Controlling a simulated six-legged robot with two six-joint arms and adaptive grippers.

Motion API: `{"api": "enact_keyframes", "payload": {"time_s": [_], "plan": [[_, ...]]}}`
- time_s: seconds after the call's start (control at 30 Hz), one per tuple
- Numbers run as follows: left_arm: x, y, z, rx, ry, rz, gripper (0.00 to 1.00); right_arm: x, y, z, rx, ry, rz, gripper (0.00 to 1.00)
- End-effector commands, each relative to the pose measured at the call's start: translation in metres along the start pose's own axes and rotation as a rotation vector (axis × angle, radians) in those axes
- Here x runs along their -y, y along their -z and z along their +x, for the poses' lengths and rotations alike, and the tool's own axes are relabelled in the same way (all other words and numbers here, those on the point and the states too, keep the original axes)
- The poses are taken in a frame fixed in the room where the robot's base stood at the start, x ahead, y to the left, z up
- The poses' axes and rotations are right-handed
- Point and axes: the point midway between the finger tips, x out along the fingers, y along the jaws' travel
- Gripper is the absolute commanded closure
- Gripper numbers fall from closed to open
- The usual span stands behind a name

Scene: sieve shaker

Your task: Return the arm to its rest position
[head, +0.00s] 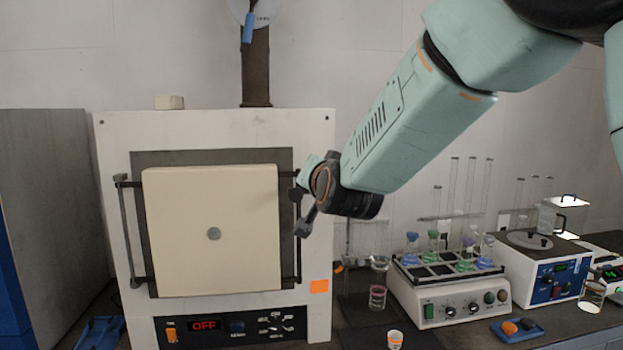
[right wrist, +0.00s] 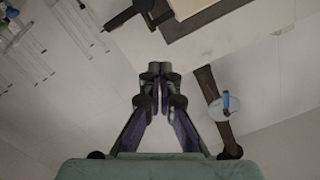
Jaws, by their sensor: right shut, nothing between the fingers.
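My right arm comes in from the upper right in the head view and is raised in front of the furnace (head: 119,250). My right gripper (head: 304,226) is at the right edge of the closed cream furnace door (head: 180,230); I cannot tell from this view whether it touches the door's side bar. In the right wrist view the gripper (right wrist: 158,72) has its fingers together with nothing between them. My left gripper is not in view.
A shaker (head: 445,310) with several coloured flasks stands right of the furnace. A bath-like device (head: 545,275) with a lid stands farther right. A small beaker (head: 395,340) and a blue tray (head: 517,330) lie in front.

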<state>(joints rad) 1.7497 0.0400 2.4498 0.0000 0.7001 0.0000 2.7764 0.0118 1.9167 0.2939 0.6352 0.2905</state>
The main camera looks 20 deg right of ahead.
Motion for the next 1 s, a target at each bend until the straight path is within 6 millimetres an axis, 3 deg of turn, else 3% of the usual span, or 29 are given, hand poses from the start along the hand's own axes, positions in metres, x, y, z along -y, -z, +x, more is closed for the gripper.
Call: {"api": "enact_keyframes", "payload": {"time_s": [0.63,0.77,1.0], "plan": [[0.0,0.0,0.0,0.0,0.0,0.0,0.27,0.001,-0.001,-0.005,0.001,0.005,-0.05,1.0],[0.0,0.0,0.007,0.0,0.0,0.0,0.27,-0.028,-0.058,-0.018,0.103,-0.005,-0.199,1.0],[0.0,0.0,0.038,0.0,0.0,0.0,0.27,-0.107,-0.198,-0.04,0.34,-0.052,-0.348,1.0]]}}
